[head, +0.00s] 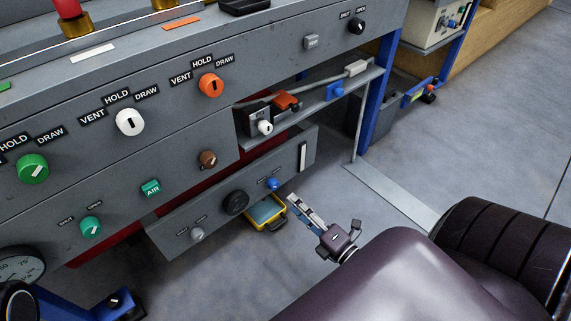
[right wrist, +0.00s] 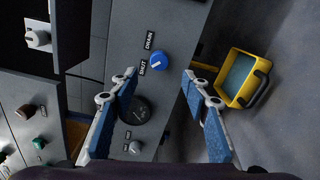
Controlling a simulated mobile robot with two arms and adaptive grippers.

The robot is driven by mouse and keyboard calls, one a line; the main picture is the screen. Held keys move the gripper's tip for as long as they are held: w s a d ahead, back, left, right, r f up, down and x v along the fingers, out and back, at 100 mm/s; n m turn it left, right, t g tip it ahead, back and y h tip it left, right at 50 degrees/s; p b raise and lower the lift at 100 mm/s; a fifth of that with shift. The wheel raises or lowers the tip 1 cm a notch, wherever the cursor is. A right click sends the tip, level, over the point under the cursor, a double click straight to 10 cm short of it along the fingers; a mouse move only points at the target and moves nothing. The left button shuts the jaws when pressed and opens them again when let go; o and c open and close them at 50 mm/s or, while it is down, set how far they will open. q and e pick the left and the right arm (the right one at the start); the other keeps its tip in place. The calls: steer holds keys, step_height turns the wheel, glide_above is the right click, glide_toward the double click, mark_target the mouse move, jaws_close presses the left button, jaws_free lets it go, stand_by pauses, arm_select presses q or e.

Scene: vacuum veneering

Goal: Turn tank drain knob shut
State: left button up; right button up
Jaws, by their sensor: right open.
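The tank drain knob is a blue round knob (right wrist: 160,61) on the grey lower panel, with DRAIN and SHUT labels beside it in the right wrist view. A white mark shows on its face, slanting towards the SHUT side; its exact setting is hard to read. The knob also shows in the head view (head: 273,184), low on the front panel. My right gripper (right wrist: 160,76) is open and empty, its two fingers apart on either side of the knob in the picture, not touching it. In the head view my right gripper (head: 294,200) is just right of and below the knob. My left gripper is not in view.
A yellow tray (head: 251,222) sits on the floor below the knob. A shelf (head: 355,84) overhangs to the upper right. Floor to the right is mostly clear.

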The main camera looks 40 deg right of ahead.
steer(key=s, duration=0.3)
steer(key=shift+d, duration=0.15)
stand_by(0.5)
